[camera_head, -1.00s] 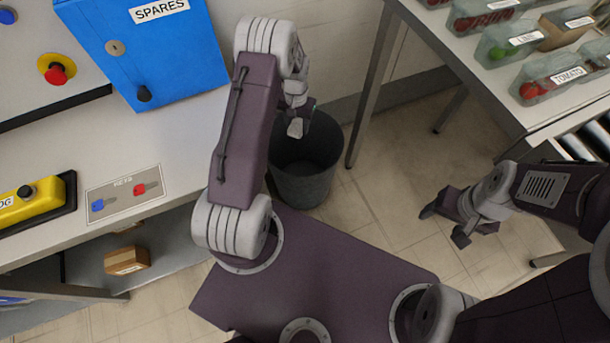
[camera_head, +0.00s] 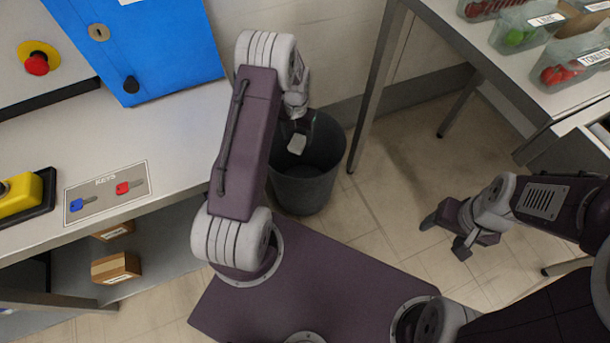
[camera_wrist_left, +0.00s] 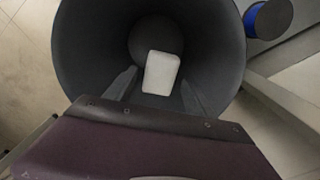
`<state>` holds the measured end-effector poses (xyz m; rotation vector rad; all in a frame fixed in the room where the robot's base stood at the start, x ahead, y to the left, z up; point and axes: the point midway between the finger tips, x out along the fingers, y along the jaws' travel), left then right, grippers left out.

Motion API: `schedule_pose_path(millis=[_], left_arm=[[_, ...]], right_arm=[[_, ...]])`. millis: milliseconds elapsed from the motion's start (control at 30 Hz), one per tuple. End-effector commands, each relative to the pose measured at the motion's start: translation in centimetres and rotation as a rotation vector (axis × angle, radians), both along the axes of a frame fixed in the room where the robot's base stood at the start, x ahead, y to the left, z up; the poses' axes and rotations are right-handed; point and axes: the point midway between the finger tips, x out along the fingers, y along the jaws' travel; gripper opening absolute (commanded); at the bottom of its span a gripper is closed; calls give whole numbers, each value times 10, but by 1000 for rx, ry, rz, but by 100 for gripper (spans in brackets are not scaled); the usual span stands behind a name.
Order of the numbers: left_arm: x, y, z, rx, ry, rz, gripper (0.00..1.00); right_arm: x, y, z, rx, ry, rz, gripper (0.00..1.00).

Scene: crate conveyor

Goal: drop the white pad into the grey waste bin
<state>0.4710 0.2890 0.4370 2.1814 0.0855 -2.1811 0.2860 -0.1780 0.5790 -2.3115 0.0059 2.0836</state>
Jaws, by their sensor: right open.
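The white pad (camera_head: 297,144) is inside the outline of the grey waste bin (camera_head: 304,190) in the head view, just below my left gripper (camera_head: 300,122). In the left wrist view the pad (camera_wrist_left: 162,73) shows against the dark inside of the bin (camera_wrist_left: 80,45). The fingers of my left gripper (camera_wrist_left: 160,85) stand apart on either side of it, with a gap at the left finger. The pad's height in the bin is hard to judge. My right gripper (camera_head: 450,232) is open and empty, to the right of the bin.
A bench (camera_head: 170,125) with a blue cabinet (camera_head: 150,45) stands on the left. A table (camera_head: 500,70) with clear tubs of produce is at the upper right, its leg (camera_head: 375,85) close beside the bin. The floor (camera_head: 400,160) between bin and right gripper is clear.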

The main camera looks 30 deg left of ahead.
Motion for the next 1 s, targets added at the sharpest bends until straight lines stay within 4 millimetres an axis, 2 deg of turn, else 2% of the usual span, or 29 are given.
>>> schedule_pose_path(millis=[333, 700, 833, 1000], left_arm=[[0, 0, 4, 0, 0, 0, 70], [0, 0, 80, 0, -1, 0, 70], [0, 0, 90, 0, 0, 0, 70], [0, 0, 91, 0, 1, 0, 70]], right_arm=[[0, 0, 3, 0, 0, 0, 66], [0, 0, 43, 0, 0, 0, 66], [0, 0, 47, 0, 0, 0, 66], [0, 0, 46, 0, 0, 0, 66]])
